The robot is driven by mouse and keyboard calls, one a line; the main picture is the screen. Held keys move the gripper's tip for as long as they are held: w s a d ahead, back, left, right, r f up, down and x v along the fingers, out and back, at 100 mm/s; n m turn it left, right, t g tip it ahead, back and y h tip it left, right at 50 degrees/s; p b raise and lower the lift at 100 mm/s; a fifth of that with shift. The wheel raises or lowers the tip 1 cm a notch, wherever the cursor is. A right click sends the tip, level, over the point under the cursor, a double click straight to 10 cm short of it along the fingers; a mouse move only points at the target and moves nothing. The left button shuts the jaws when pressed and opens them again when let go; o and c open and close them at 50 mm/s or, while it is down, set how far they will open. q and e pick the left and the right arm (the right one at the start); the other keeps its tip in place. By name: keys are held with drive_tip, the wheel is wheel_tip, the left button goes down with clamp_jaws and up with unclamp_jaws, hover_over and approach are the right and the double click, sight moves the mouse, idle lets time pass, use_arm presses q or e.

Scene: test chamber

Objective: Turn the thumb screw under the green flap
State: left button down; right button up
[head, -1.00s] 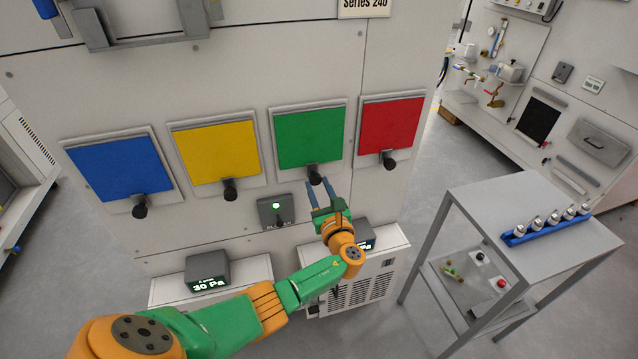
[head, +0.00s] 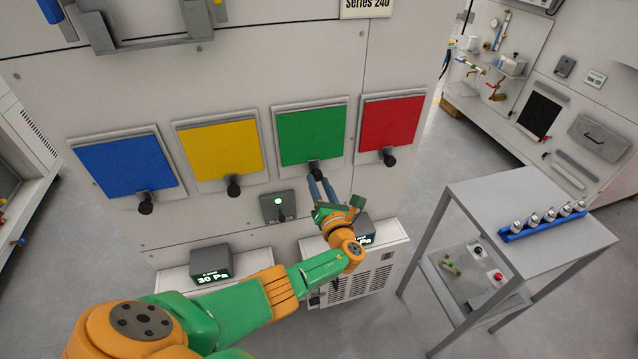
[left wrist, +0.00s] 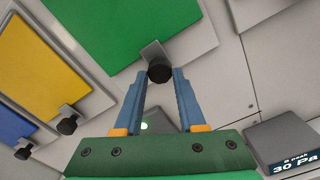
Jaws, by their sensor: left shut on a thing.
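The green flap (head: 311,136) hangs on the white cabinet front between the yellow and red flaps. A black thumb screw (head: 316,168) sits at its lower edge on a small grey bracket; it also shows in the left wrist view (left wrist: 160,73). My left gripper (head: 317,179) reaches up to it from below, its two blue fingers one on each side of the screw. It is shut on the screw. The fingertips hide part of the screw's sides. My right gripper is in neither view.
Blue (head: 126,165), yellow (head: 221,150) and red (head: 391,123) flaps, each with a black screw, flank the green one. A grey box with a green light (head: 278,206) sits just below left. A grey table (head: 545,220) stands at the right.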

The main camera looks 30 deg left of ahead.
use_arm(q)
drive_tip(key=shift+f, duration=0.15)
drive_tip(key=c, duration=0.7)
unclamp_jaws()
drive_tip(key=shift+o, duration=1)
drive_tip(key=shift+s+d, duration=0.1)
drive_tip(key=shift+d, duration=0.05)
drive_tip(key=shift+d+r, duration=0.1)
drive_tip(key=shift+r, duration=0.1)
drive_tip(key=shift+s+d, duration=0.2)
drive_tip(key=p+v, duration=0.1)
drive_tip(key=v, duration=0.5)
drive_tip(key=shift+s+d+p, duration=0.2)
drive_tip(key=shift+d+p, duration=0.05)
drive_tip(key=shift+p, duration=0.15)
drive_tip(key=shift+a, duration=0.1)
